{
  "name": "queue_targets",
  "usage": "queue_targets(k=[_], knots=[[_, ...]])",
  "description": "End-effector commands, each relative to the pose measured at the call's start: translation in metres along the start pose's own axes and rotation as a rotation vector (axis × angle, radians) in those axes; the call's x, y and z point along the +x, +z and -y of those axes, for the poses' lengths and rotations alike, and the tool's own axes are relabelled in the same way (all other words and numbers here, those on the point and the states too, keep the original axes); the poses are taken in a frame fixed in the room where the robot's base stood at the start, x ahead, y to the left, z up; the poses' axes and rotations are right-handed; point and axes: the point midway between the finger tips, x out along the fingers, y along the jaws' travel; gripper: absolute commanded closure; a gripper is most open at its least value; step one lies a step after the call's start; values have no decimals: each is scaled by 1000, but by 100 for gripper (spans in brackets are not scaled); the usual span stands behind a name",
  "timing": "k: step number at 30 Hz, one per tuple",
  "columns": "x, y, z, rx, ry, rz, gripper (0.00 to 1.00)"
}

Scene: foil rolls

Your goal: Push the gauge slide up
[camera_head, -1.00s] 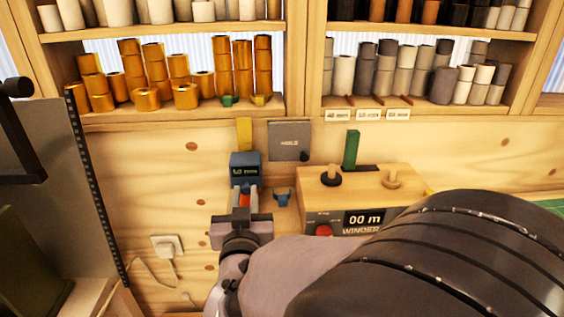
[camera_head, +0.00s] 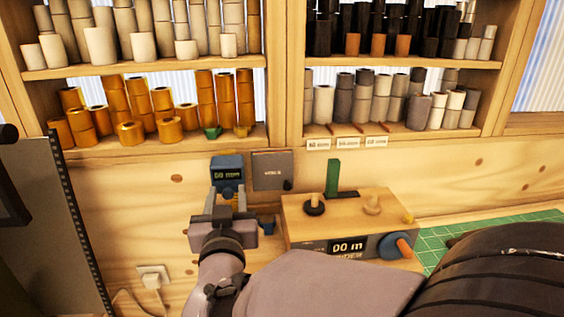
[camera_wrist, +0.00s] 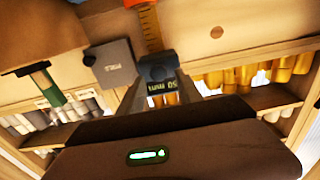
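The gauge slide is a dark blue block (camera_head: 227,172) with a small lit display that seems to read 50 mm. It sits on an upright yellow-orange scale strip on the wooden wall, beside a grey plate. The wrist view shows the slide (camera_wrist: 157,70) upside down, with the marked scale strip (camera_wrist: 148,27) running past it. My gripper (camera_head: 227,196) is at the slide's lower part, its two fingers apart by about the slide's width. In the wrist view the fingers (camera_wrist: 160,88) reach towards the slide's two sides. I cannot tell whether they touch it.
The grey plate (camera_head: 272,170) is close right of the slide. A wooden-topped winder (camera_head: 345,215) with pegs and a display stands further right. Shelves of gold and grey rolls (camera_head: 225,98) are above. A wall socket (camera_head: 153,277) is lower left.

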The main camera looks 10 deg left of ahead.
Motion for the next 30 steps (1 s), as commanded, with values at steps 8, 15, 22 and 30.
queue_targets(k=[8, 15, 22, 30], knots=[[-1, 2, 0, 0, 0, 5, 57], [-44, 0, 2, -2, -5, 5, 57], [-122, 0, 1, -2, -7, 3, 57], [-171, 5, 0, 2, -1, 1, 57]])
